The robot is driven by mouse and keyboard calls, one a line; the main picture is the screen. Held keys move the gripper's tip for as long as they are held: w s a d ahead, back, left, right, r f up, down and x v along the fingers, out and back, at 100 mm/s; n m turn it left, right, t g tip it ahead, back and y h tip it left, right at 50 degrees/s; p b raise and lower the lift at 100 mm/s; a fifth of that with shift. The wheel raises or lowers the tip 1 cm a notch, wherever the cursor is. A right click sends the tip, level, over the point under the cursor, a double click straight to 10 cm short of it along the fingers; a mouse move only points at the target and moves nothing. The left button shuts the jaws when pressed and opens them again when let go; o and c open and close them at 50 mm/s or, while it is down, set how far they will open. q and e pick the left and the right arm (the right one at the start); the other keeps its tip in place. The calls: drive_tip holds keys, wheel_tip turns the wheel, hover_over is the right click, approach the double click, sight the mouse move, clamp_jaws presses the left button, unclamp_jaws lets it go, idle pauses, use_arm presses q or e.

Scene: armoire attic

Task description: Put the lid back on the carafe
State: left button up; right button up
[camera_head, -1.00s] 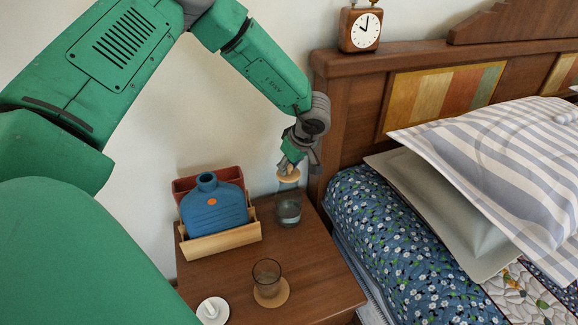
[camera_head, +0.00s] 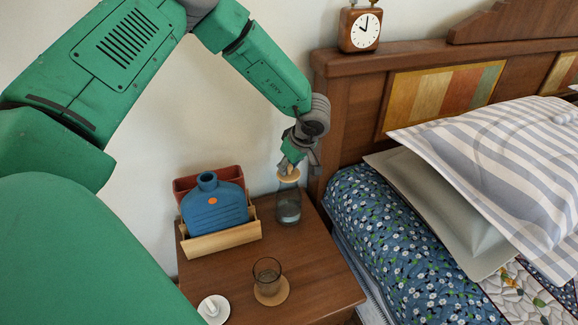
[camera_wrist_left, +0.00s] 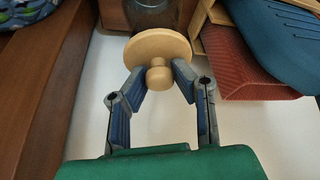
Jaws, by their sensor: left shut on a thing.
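The carafe (camera_head: 288,209) is a clear, greyish glass vessel standing upright at the back right of the nightstand; part of it also shows at the top of the left wrist view (camera_wrist_left: 155,14). The lid is a round pale wooden disc with a knob (camera_head: 289,176); in the left wrist view (camera_wrist_left: 158,50) it faces me with its knob between the fingers. My left gripper (camera_head: 288,165) is shut on the lid's knob. The lid is at the carafe's mouth; I cannot tell whether it touches the rim. My right gripper is not in view.
A blue bottle (camera_head: 214,207) stands in a wooden holder (camera_head: 222,242), with a red box (camera_head: 190,184) behind, left of the carafe. A glass (camera_head: 267,272) on a coaster and a white dish (camera_head: 213,309) are nearer. The bed is at the right.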

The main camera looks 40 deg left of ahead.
use_arm(q)
drive_tip(key=shift+p, duration=0.45)
idle(0.4)
idle(0.3)
drive_tip(key=o, duration=1.5)
wheel_tip(320, 180, up, 7)
drive_tip(key=p, duration=0.7)
drive_tip(key=shift+p, duration=0.4)
clamp_jaws()
drive_tip(key=shift+f, duration=0.15)
